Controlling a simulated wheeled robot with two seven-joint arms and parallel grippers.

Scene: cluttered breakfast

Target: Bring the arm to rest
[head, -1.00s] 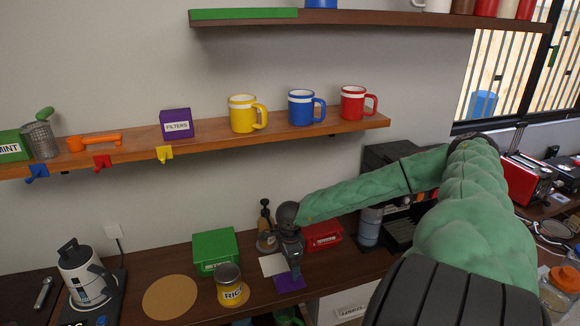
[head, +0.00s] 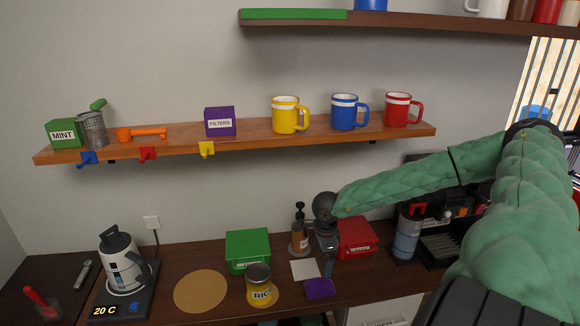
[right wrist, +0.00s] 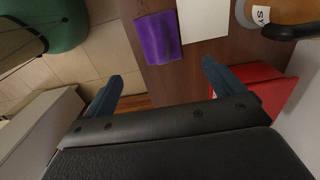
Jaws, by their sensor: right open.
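My right arm (head: 430,180) is green and reaches in from the right over the counter. Its gripper (head: 328,266) hangs pointing down near the counter's front edge, close to a purple cloth-like item (head: 319,288) and a red box (head: 357,236). In the right wrist view the two blue fingers of the right gripper (right wrist: 160,82) are spread wide with nothing between them. The purple item (right wrist: 158,38) lies ahead of the fingers, and the red box (right wrist: 262,88) is beside the right finger. My left gripper is not in view.
On the counter are a green box (head: 248,250), a rice can (head: 261,286), a round cork mat (head: 201,291), a kettle (head: 122,262) and a syrup bottle (head: 299,236). A coffee machine (head: 450,235) stands right, behind my arm. A shelf (head: 250,140) with mugs runs above.

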